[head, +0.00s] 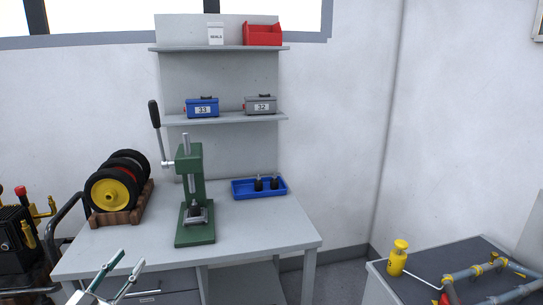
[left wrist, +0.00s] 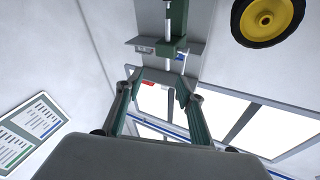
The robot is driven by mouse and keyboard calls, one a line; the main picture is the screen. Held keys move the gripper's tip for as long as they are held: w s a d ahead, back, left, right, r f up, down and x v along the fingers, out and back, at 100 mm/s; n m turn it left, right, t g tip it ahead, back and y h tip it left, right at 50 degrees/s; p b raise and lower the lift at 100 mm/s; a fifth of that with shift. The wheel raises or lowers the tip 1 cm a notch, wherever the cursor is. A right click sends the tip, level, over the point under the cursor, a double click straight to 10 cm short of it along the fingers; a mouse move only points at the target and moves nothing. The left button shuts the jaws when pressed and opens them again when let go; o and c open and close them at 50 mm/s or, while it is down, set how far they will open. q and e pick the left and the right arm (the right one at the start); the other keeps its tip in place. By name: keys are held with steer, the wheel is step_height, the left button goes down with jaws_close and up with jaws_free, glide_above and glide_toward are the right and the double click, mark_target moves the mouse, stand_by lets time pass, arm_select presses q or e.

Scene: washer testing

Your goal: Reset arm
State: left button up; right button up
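My left gripper (head: 131,260) shows at the bottom left of the head view, in front of the workbench's front edge. Its two fingers are apart with nothing between them. The left wrist view also shows the fingers (left wrist: 158,82) spread and empty, pointing toward the wall and windows. My right gripper is in neither view. A green arbor press (head: 195,205) stands on the workbench (head: 262,226), and its black-handled lever (head: 155,116) points up to the left. A part of the press also shows in the left wrist view (left wrist: 172,45).
A blue tray (head: 259,188) with dark parts lies right of the press. Black wheels with a yellow hub (head: 112,190) stand in a wooden rack to the left. Shelves behind hold bins. A second table (head: 420,285) with a yellow bottle and pipes stands at right.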

arm_select(q)
steer(key=s+d+f+m+g+y, duration=0.1)
steer(key=s+d+f+m+g, duration=0.15)
steer(key=s+f, duration=0.7)
steer(key=s+d+f+m+g, duration=0.1)
steer(key=s+f+g, duration=0.3)
steer(key=s+f, duration=0.55)
steer(key=s+d+f+m+g+y, duration=0.15)
steer(key=s+f+g, duration=0.25)
steer(key=s+f, duration=0.55)
steer(key=w+d+f+n, duration=0.2)
steer(key=d+n, duration=0.3)
steer(key=d, duration=0.9)
steer(key=shift+f+n+t+h, duration=0.15)
steer(key=shift+n+t+h, duration=0.25)
steer(key=shift+t+h, duration=0.05)
steer(key=shift+d, duration=0.1)
steer(key=shift+w, duration=0.1)
